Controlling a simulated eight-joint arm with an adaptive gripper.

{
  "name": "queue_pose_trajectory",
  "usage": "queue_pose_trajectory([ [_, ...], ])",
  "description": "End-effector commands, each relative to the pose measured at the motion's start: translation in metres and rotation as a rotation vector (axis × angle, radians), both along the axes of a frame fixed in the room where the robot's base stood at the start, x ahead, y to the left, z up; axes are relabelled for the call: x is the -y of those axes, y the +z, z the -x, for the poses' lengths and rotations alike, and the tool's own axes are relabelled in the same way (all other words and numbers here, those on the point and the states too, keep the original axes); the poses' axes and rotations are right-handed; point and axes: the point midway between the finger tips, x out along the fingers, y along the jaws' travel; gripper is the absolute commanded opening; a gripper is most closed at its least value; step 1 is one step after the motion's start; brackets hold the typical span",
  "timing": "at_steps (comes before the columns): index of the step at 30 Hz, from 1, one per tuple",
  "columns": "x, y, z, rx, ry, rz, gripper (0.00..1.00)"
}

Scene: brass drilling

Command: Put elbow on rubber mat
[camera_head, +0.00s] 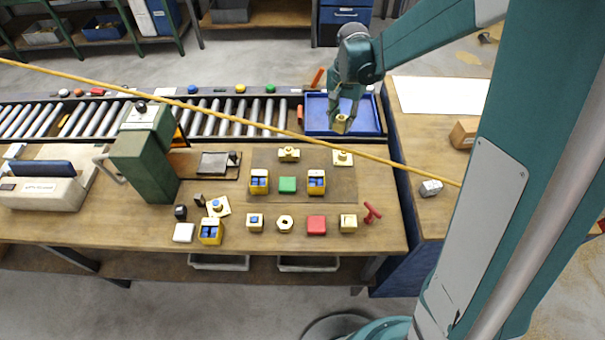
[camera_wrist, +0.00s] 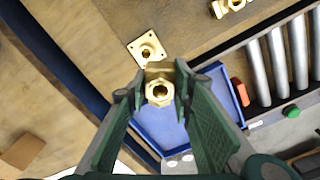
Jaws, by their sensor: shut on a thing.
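A brass elbow (camera_head: 341,124) hangs in my gripper (camera_head: 343,112) above the blue tray at the back right of the bench. In the wrist view my gripper (camera_wrist: 158,98) is shut on the elbow (camera_wrist: 160,88), with a hexagonal opening facing the camera. The dark brown rubber mat (camera_head: 263,158) lies on the bench to the left and nearer the front. The elbow is apart from the mat.
The blue tray (camera_head: 314,120) sits below my gripper, next to the roller conveyor (camera_head: 205,116). A green machine (camera_head: 146,160) stands left of the mat. Several small fittings and a red block (camera_head: 316,225) line the front. A yellow cable crosses the view.

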Motion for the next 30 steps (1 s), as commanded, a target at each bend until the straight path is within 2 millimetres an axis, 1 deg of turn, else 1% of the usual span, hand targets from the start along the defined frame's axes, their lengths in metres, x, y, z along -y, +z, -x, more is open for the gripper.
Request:
queue_pose_trajectory([
  [1,-0.014,-0.002,-0.001,0.0,0.026,0.0,0.02],
  [7,-0.064,-0.008,-0.004,0.0,0.128,0.0,0.02],
  [15,-0.132,-0.016,-0.001,0.0,0.266,0.0,0.02],
  [24,-0.208,-0.026,0.01,0.0,0.418,0.0,0.02],
  [30,-0.251,-0.031,0.02,0.0,0.503,0.0,0.02],
])
